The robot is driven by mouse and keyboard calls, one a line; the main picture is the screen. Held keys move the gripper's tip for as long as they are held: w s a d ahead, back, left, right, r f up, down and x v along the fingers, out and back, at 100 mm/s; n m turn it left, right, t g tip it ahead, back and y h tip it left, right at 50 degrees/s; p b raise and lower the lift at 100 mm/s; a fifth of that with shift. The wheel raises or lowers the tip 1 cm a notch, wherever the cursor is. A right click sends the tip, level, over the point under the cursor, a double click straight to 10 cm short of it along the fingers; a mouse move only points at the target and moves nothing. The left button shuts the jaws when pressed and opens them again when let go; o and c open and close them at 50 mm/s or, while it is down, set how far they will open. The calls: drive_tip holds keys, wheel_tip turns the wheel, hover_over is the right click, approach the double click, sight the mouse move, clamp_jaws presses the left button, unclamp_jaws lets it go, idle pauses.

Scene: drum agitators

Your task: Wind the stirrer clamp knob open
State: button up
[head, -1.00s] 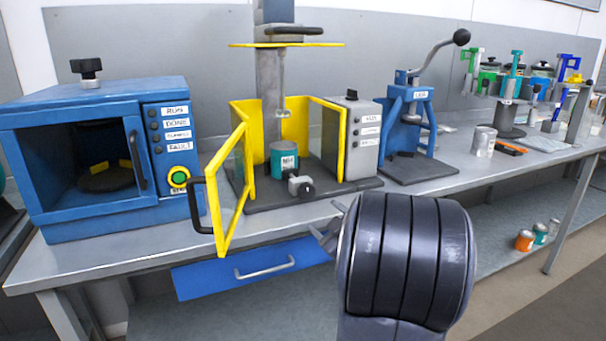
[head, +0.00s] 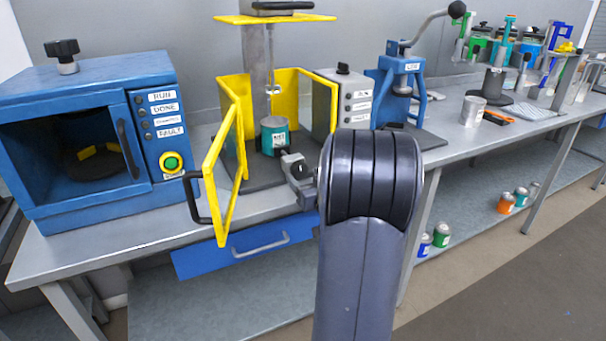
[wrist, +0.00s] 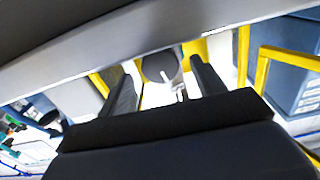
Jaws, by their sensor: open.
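The stirrer stands on the bench inside a yellow guard (head: 234,95), with a grey column (head: 257,60) and a teal can (head: 274,136) at its foot. My gripper (head: 304,188) is open right at the clamp, partly hidden by my own wrist. In the wrist view its two dark fingers (wrist: 160,72) stand apart, with the round dark grey knob (wrist: 158,64) showing between them. I cannot tell whether they touch it.
The yellow-framed guard door (head: 222,185) stands open just left of my gripper. A blue oven-like unit (head: 90,120) is on the left, a blue lever press (head: 400,90) on the right. A blue drawer (head: 240,248) is below the bench edge.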

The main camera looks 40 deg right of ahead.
drive_tip(key=shift+x, duration=1.1)
drive_tip(key=c, duration=1)
drive_tip(key=shift+f+n+b, duration=0.1)
drive_tip(key=shift+n+b, duration=0.3)
drive_tip(key=shift+b, duration=0.1)
